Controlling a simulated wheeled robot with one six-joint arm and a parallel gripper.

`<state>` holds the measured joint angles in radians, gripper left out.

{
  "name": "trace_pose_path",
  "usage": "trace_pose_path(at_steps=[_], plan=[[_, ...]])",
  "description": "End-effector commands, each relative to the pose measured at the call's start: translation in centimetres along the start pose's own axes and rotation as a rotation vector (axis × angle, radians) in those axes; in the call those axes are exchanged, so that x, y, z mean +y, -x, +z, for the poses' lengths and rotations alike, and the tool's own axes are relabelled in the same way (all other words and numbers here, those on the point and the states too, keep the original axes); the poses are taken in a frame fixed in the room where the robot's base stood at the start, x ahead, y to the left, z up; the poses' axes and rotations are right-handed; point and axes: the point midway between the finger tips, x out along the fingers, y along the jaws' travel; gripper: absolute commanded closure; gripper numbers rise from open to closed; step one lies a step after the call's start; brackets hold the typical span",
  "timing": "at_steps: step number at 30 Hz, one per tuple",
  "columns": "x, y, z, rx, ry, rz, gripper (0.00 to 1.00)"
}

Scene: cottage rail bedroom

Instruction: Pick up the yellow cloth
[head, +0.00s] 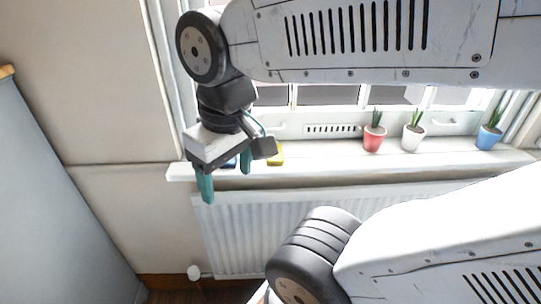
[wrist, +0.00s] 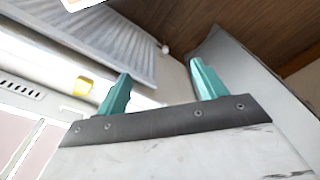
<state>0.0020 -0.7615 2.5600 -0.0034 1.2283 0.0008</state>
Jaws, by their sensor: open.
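The yellow cloth (head: 275,155) is a small patch on the white windowsill, partly hidden behind my gripper in the head view. A small yellow patch, apparently the same cloth, shows in the wrist view (wrist: 84,86), left of the teal fingers. My gripper (head: 226,184) points down at the sill's left end, just left of the cloth in the head view. Its two teal fingers are apart, and nothing shows between them in the wrist view (wrist: 160,72).
A blue thing (head: 231,162) shows partly behind my gripper on the sill. A red pot (head: 373,138), a white pot (head: 412,137) and a blue pot (head: 488,137) with plants stand to the right. A radiator (head: 240,235) is below the windowsill (head: 325,160). A grey panel (head: 45,200) stands left.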

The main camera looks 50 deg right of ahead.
Motion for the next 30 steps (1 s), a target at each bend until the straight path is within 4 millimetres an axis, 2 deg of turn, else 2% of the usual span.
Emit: trace_pose_path(at_steps=[14, 15, 19, 23, 26, 30], plan=[[0.0, 0.0, 0.0, 0.0, 0.0, 0.0, 0.3], [0.0, 0.0, 0.0, 0.0, 0.0, 0.0, 0.25], [0.7, -0.3, -0.1, -0.017, -0.037, 0.004, 0.25], [3.1, -1.7, -1.0, -0.104, -0.153, 0.009, 0.25], [5.9, -2.7, -2.7, -0.166, -0.268, 0.008, 0.25], [10.9, -4.6, -5.2, -0.22, -0.432, 0.002, 0.25]])
